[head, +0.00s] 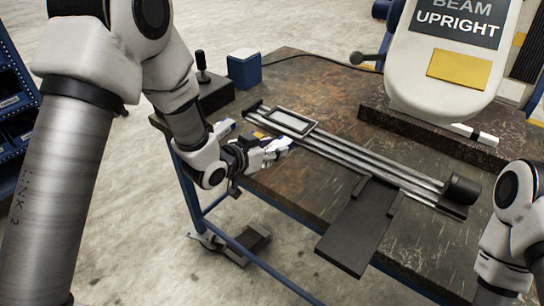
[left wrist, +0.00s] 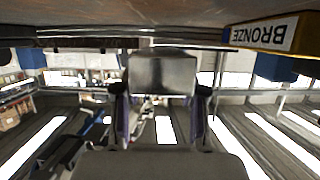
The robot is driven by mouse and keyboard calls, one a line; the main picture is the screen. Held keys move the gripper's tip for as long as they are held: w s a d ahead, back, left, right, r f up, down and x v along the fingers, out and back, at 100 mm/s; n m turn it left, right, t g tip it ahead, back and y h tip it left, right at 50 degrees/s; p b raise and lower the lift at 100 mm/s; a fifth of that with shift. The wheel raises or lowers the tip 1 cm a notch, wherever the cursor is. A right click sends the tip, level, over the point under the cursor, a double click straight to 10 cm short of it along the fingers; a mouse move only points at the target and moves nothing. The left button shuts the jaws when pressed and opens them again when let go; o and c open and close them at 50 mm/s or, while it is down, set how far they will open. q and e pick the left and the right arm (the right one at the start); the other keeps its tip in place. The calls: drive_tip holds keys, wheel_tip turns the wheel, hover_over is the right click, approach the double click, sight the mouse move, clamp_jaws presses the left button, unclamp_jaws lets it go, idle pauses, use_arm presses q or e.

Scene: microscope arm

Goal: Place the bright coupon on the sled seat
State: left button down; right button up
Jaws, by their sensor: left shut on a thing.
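My left gripper (head: 280,147) is at the near edge of the bench, close to the left end of the sled rails. In the left wrist view a shiny silver block, apparently the bright coupon (left wrist: 163,74), sits between its two fingers, and the gripper is shut on it. The sled seat appears to be the pale framed plate (head: 289,122) on the rails, just beyond and right of the gripper. My right arm shows at the lower right, but its gripper is out of view.
Rails (head: 372,162) run to a black knob (head: 462,188). A dark plate (head: 357,230) juts over the front edge.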

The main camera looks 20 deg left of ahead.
use_arm(q)
wheel_tip(320, 180, down, 2)
drive_tip(key=shift+s+f, duration=0.1)
drive_tip(key=shift+s, duration=0.05)
drive_tip(key=shift+f, duration=0.25)
drive_tip(key=c, duration=0.7)
unclamp_jaws()
drive_tip(key=shift+f, duration=0.15)
drive_tip(key=shift+o, duration=0.2)
